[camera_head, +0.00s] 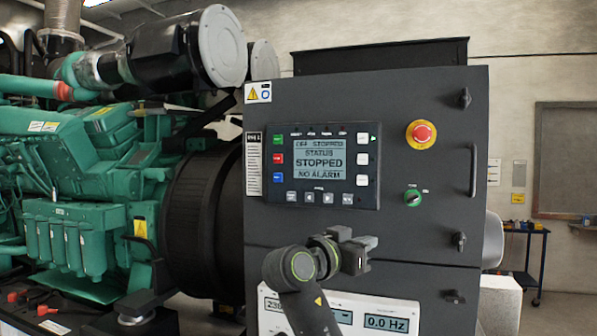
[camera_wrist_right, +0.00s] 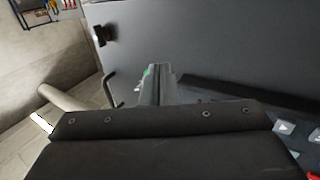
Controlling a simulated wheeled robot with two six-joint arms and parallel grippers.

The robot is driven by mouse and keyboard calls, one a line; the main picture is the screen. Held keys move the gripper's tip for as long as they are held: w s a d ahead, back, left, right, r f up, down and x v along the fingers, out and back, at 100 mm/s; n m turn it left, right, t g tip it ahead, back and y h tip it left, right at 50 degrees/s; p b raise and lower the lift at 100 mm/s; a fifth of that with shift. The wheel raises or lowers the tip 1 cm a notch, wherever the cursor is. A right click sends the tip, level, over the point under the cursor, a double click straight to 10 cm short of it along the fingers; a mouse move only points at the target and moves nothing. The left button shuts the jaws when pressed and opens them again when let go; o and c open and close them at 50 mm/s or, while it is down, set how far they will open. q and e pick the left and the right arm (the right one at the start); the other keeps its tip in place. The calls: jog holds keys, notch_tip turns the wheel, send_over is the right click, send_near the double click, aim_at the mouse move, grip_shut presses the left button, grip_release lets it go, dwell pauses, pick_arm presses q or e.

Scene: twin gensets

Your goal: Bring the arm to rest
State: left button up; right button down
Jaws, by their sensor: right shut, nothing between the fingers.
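My right gripper (camera_head: 362,252) is in front of the dark control cabinet (camera_head: 440,190), below the control panel's screen and buttons. Its fingers are shut with nothing between them. In the right wrist view the shut fingers (camera_wrist_right: 158,78) point at the cabinet face, with a bit of green showing beside them. My right arm comes up from the bottom of the head view. My left gripper is not in view.
The control panel (camera_head: 320,165) reads "STOPPED" and "NO ALARM". A red emergency stop button (camera_head: 421,134), a green rotary switch (camera_head: 413,196) and a door handle (camera_head: 473,170) stick out at the right. A white meter panel reading 0.0 Hz (camera_head: 387,322) lies below. A green engine (camera_head: 70,160) stands left.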

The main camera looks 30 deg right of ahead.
dwell(0.3)
jog(key=s+a+f+n+t+y, duration=0.1)
jog(key=s+f+n+t+y, duration=0.3)
jog(key=f, duration=1.1)
jog(key=w+a+f+n+y, duration=0.1)
jog(key=f+n+y, duration=0.35)
jog(key=f, duration=1.05)
jog(key=s+a+f+n+g+y, duration=0.1)
jog(key=s+a+f+n+y, duration=0.3)
jog(key=s+f, duration=0.8)
jog(key=s+a+f+n+g+y, duration=0.15)
jog(key=s+a+f, duration=0.25)
jog(key=s, duration=0.4)
jog(key=s+a+f+n+g+y, duration=0.1)
jog(key=s+a+f+y, duration=0.1)
jog(key=s+a+f, duration=0.45)
jog(key=s+d+f+g, duration=0.1)
jog(key=d+f, duration=0.1)
jog(key=f, duration=0.9)
jog(key=s+d+f, duration=0.1)
jog(key=d+f, duration=0.1)
jog(key=f, duration=0.9)
jog(key=s+a+f+g, duration=0.1)
jog(key=s+f, duration=1.3)
jog(key=f, duration=0.2)
jog(key=shift+s+f+y, duration=0.15)
jog(key=shift+s+y, duration=0.15)
jog(key=shift+y, duration=0.1)
